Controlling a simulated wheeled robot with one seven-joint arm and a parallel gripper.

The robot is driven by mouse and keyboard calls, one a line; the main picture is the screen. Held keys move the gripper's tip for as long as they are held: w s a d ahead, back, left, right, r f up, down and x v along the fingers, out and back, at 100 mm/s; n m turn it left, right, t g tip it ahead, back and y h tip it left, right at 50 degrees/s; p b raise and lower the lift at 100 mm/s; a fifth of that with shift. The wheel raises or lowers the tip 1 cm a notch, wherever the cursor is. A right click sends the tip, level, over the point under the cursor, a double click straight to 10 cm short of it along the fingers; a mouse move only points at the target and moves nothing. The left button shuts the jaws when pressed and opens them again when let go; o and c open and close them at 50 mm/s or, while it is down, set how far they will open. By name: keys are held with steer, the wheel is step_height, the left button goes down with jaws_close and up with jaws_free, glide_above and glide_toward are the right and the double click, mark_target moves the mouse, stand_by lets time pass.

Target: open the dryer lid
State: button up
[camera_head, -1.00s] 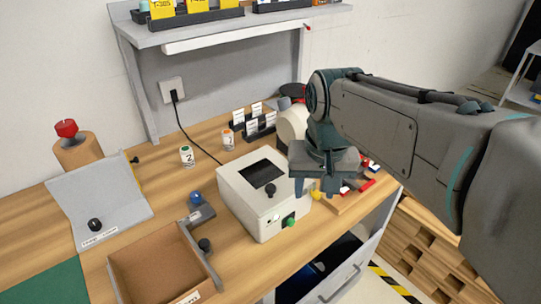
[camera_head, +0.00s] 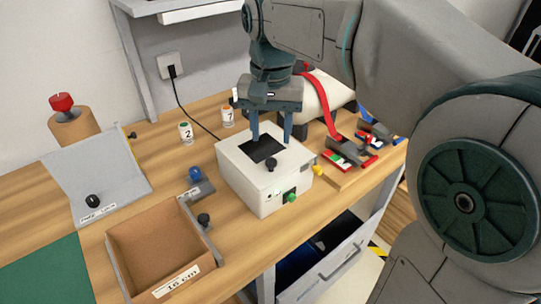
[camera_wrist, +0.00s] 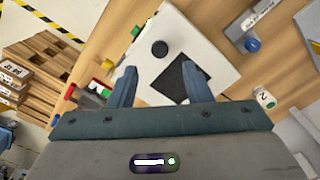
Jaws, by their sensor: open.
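The dryer is a white box (camera_head: 252,194) on the wooden table. Its lid (camera_head: 236,160) lies flat and shut on top, with a dark window (camera_head: 261,148) and a black knob (camera_head: 271,164) near the front edge. A green button (camera_head: 293,200) is on the front. My gripper (camera_head: 271,138) is open and empty, pointing down over the back part of the lid. In the wrist view the fingers (camera_wrist: 168,76) straddle the near side of the dark window, and the knob (camera_wrist: 160,48) lies beyond the fingertips. I cannot tell whether the fingertips touch the lid.
An open brown bin (camera_head: 125,241) and a blue-knobbed bracket (camera_head: 197,180) stand left of the dryer. A grey sloped panel (camera_head: 100,176) is farther left. A white rounded object with a red strap (camera_head: 318,92) stands behind right. A drawer (camera_head: 325,262) is open below the table edge.

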mark_target(271, 160)
step_height(271, 160, down, 7)
steer(key=shift+r, duration=0.1)
stand_by(0.3)
jaws_close()
steer(key=shift+r, duration=0.15)
